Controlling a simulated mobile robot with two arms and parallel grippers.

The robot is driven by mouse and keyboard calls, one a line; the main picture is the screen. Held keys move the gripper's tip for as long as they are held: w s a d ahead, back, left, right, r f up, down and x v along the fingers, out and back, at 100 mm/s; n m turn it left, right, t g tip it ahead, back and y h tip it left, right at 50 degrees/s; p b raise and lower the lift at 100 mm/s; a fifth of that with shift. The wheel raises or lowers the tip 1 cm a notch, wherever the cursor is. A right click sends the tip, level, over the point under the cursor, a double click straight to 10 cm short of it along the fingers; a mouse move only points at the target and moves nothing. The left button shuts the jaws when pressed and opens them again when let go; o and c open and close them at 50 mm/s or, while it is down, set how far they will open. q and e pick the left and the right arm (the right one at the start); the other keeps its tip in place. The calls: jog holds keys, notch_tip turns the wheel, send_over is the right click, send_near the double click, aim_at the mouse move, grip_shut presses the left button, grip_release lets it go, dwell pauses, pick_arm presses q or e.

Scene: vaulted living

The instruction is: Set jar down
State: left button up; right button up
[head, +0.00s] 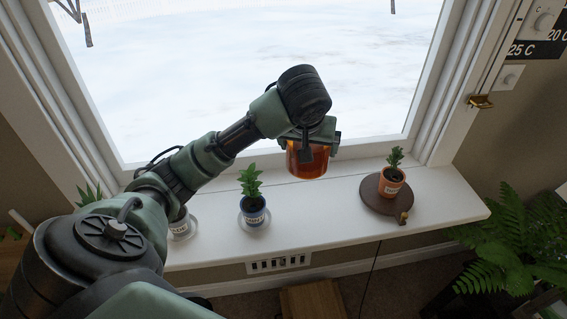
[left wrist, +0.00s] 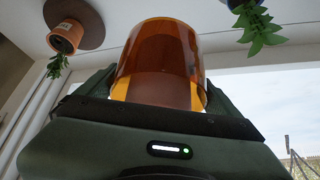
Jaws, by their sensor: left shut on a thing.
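An amber, see-through jar (head: 306,165) is held by my left gripper (head: 309,141) over the white window sill (head: 316,206), between the blue pot and the terracotta pot. In the left wrist view the jar (left wrist: 160,62) sits between the two green fingers of the left gripper (left wrist: 158,100). The jar looks roughly upright in the head view. I cannot tell whether its base touches the sill. My right gripper is in neither view.
A blue pot (head: 253,216) with a plant stands left of the jar. A terracotta pot (head: 391,188) stands on a dark round board (head: 373,196) to the right. A white pot (head: 181,231) is partly behind my arm. Bare sill lies between the blue pot and board.

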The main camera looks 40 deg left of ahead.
pick_arm(q)
jog(key=f, duration=1.3)
jog(key=f+p, duration=0.1)
jog(key=f, duration=0.5)
jog(key=shift+w+a+f, duration=0.1)
jog(key=shift+a+f, duration=0.2)
jog(key=shift+f, duration=0.05)
jog(key=o, duration=1.3)
jog(key=shift+f, duration=0.2)
jog(key=shift+o, duration=0.2)
